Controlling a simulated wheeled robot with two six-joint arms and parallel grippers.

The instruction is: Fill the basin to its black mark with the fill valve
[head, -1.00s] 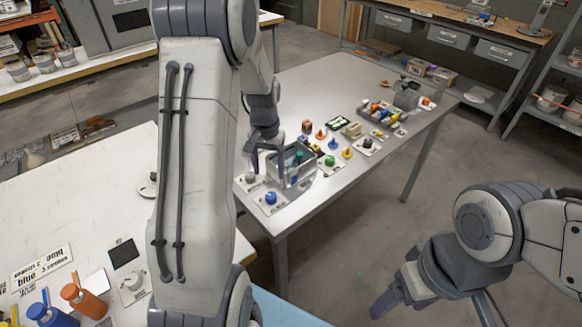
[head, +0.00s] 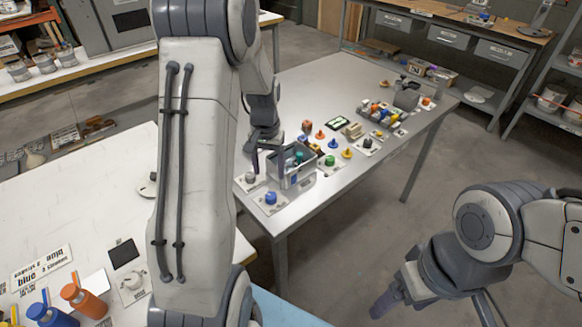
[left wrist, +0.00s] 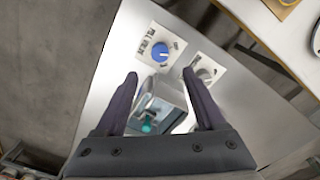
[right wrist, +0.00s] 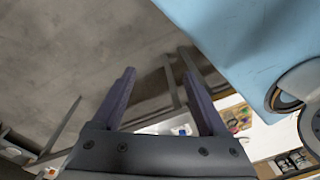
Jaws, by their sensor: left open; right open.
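The basin (head: 292,178) is a grey, open box near the front edge of the far table, with a teal item (left wrist: 148,123) inside. Its black mark and water level cannot be made out. The fill valve is a blue knob (head: 270,198) on a white plate in front of the basin; it also shows in the left wrist view (left wrist: 160,51), with its lettering. My left gripper (left wrist: 160,75) is open and empty, pointing down over the basin's valve side, with the blue knob just beyond its fingertips in that view. My right gripper (right wrist: 158,73) is open and empty, far from the basin.
A grey knob (left wrist: 204,72) on its own plate sits beside the blue one. Several small coloured pieces, a green knob (head: 330,160) and a rack (head: 382,114) stand to the basin's right. A near table (head: 90,195) with bottles is at left. Open floor lies at right.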

